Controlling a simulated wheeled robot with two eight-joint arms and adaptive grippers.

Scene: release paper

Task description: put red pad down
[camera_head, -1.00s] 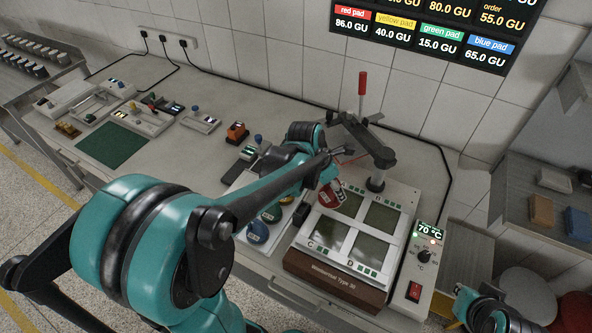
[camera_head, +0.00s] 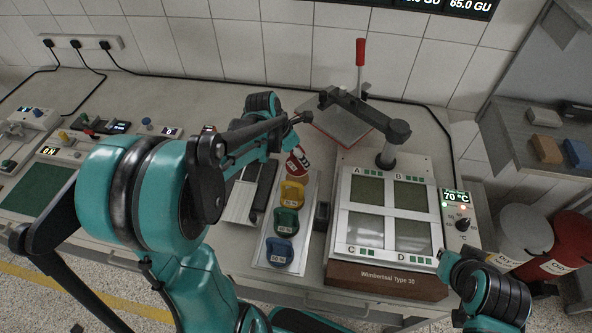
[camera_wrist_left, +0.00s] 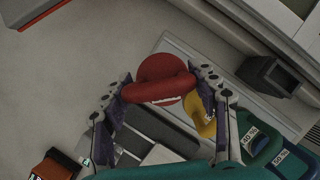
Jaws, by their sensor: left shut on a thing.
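The red pad (camera_head: 297,164) is at the far end of the pad tray (camera_head: 272,196), behind the yellow pad (camera_head: 290,193). In the left wrist view the red pad (camera_wrist_left: 160,78) sits between the two fingers of my left gripper (camera_wrist_left: 165,95), which is shut on it. I cannot tell whether the pad touches the tray. The green pad (camera_head: 287,221) and the blue pad (camera_head: 281,250) stand in the tray in front of the yellow one.
The press with four plates (camera_head: 390,215) stands just right of the tray, with its swing arm at the back. A red-handled stand (camera_head: 360,60) is behind it. A dark tool on a pale plate (camera_head: 242,200) lies left of the tray. A temperature box (camera_head: 458,215) is at the right.

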